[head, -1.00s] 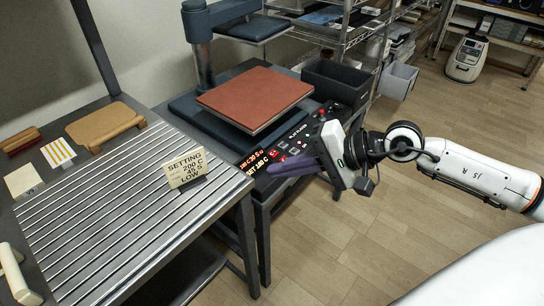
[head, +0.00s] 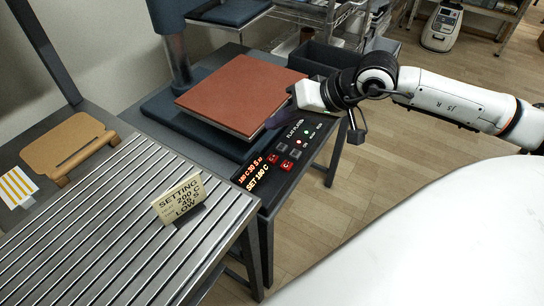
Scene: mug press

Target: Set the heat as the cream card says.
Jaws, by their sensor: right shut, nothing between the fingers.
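The cream card (head: 179,199) stands tilted on the slatted table. It reads SETTING, 200 C, 45 S, LOW. The press's control panel (head: 285,160) faces me, with red buttons, a green light and a lit display (head: 256,174). The display's lower line reads SET 180 C; the upper line looks like 180 C 30 S, partly hard to read. My right gripper (head: 275,120) is shut and empty, above the far part of the panel beside the press's reddish-brown pad (head: 240,92). Its fingers are dark and partly hidden. My left gripper is not in view.
A dark bin (head: 330,58) stands behind my right gripper. Shelving is at the back. The floor to the right is open.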

